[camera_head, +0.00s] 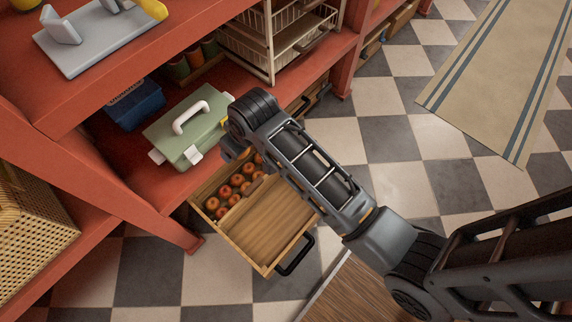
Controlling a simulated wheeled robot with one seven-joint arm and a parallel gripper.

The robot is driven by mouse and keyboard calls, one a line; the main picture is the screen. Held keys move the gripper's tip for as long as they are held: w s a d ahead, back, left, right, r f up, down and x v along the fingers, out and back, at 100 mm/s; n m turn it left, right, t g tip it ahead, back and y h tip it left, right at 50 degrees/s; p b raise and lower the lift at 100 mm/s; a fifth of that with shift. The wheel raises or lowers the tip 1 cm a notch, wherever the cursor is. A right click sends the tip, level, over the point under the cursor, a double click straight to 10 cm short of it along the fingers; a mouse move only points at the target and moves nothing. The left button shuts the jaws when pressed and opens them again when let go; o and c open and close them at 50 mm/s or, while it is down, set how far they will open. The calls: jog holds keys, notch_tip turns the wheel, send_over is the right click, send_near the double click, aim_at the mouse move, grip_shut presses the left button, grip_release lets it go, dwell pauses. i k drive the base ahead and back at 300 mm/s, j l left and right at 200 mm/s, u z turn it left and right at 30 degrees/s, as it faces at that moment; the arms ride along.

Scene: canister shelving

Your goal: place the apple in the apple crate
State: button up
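The apple crate (268,267) is a wooden, drawer-like crate with a dark handle, low by the red shelving. Several red apples (237,180) lie in rows along its left part, and its right part shows bare slatted wood. I cannot single out one apple as the task's own. My arm reaches from the lower right across the crate's upper right side. Its end curls down beside the green box, above the crate's back. My gripper's fingers are hidden behind the arm, so I cannot see whether they hold anything.
A green box (187,130) with a white handle, a dark blue box (135,105) and jars (190,62) stand on the red shelf (112,187). A wire rack (277,40) is behind, and a woven basket (35,235) at left. The checkered floor at right is clear, with a striped rug (500,75).

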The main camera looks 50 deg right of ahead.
aim_at(284, 223)
jog(key=i+l+u, duration=0.15)
jog(key=l, duration=0.9)
jog(key=l+u, duration=0.1)
jog(key=l, duration=0.95)
jog(key=l+u, duration=0.1)
jog(key=u, duration=1.4)
